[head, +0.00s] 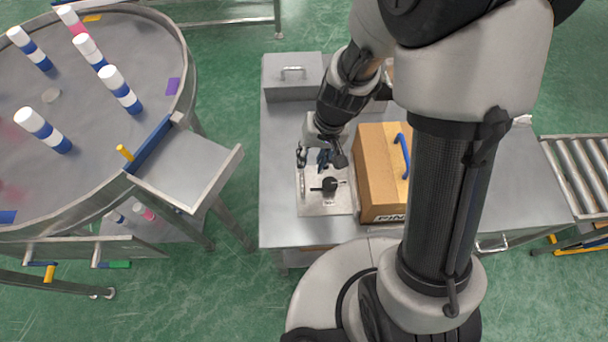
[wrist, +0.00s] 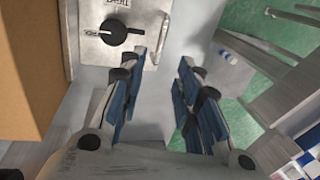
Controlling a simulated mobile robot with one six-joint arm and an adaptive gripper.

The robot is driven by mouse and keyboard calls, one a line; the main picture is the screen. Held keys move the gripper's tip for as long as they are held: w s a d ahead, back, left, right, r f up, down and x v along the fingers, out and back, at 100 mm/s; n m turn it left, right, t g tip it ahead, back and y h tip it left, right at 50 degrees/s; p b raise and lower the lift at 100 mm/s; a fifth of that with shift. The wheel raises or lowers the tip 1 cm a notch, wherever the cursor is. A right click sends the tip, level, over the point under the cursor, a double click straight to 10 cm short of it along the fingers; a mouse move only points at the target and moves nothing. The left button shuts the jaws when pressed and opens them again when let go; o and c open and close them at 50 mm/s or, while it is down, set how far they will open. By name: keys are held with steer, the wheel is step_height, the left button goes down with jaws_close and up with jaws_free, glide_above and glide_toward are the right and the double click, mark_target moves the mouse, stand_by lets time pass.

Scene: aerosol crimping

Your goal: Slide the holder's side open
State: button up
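A metal fixture, which seems to be the holder, lies on the grey table as a flat plate (head: 311,203) with a black knob (head: 330,184) on it. In the wrist view the fixture (wrist: 98,50) is at the top, with the knob (wrist: 114,32), a label and a raised strip along its right edge. My gripper (head: 326,158) is over the far part of the plate. In the wrist view my blue-padded gripper (wrist: 160,68) is open and empty, its left finger close to the fixture's lower right. Whether they touch, I cannot tell.
A cardboard box (head: 378,170) with a blue handle stands right beside the fixture. A grey metal box (head: 291,75) is at the table's back left. A round table (head: 85,95) with several blue-white cans and a side tray (head: 190,165) stand left. A roller conveyor (head: 585,175) is at right.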

mark_target(302, 180)
steer(key=f+b, duration=0.1)
steer(key=f, duration=0.2)
steer(key=a+f+b, duration=0.1)
steer(key=f, duration=0.2)
steer(key=a+f+b, duration=0.1)
steer(key=f+b, duration=0.1)
steer(key=f, duration=0.1)
steer(key=shift+f, duration=0.2)
steer(key=shift+c, duration=0.2)
jaws_close()
